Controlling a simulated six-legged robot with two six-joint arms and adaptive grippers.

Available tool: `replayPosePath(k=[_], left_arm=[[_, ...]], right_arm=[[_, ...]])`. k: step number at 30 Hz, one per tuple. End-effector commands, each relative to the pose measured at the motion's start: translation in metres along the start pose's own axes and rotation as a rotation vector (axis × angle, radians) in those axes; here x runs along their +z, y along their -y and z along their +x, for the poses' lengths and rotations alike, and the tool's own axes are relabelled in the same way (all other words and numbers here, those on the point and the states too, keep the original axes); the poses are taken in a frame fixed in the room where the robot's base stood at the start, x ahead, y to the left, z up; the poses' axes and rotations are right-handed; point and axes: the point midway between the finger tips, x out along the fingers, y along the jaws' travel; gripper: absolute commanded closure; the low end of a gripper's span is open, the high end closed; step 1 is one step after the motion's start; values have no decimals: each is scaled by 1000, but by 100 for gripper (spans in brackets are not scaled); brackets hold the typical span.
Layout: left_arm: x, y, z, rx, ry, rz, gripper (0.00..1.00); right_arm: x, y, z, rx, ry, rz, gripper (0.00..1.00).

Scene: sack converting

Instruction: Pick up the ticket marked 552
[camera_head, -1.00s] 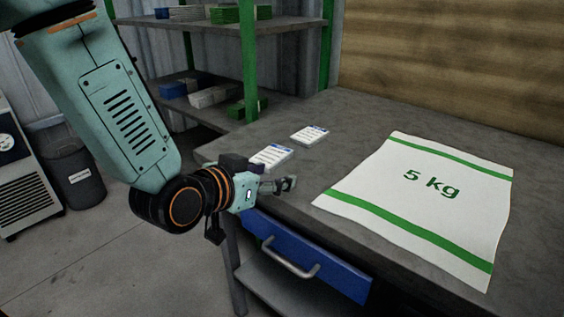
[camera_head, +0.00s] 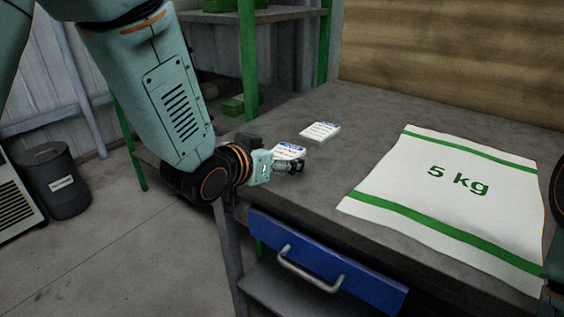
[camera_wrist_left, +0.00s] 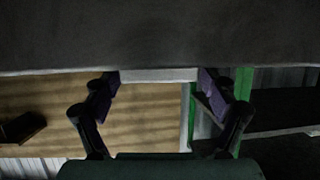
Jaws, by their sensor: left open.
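My left gripper is open, low at the table's left front edge beside the nearer ticket. In the left wrist view, its spread fingers (camera_wrist_left: 160,93) flank a pale strip (camera_wrist_left: 159,75), which looks like a ticket's edge. My right gripper is out of view.
A white sack (camera_head: 452,200) marked 5 kg covers the table's right part. Bare table (camera_head: 345,165) lies between it and the tickets. A blue drawer (camera_head: 325,268) is under the front edge. A dark bin (camera_head: 63,183) stands on the floor at left.

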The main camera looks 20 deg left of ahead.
Motion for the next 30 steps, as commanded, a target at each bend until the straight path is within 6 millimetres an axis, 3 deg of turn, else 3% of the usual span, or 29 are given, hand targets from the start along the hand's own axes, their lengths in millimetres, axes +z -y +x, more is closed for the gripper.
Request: replayPosePath(k=[7, 27, 30], left_arm=[[-1, -1, 2, 0, 0, 0, 15], [-1, 3, 2, 0, 1, 0, 72], [-1, 3, 2, 0, 0, 0, 74]], right_arm=[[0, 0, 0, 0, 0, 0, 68], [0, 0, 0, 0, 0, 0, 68], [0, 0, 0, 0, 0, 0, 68]])
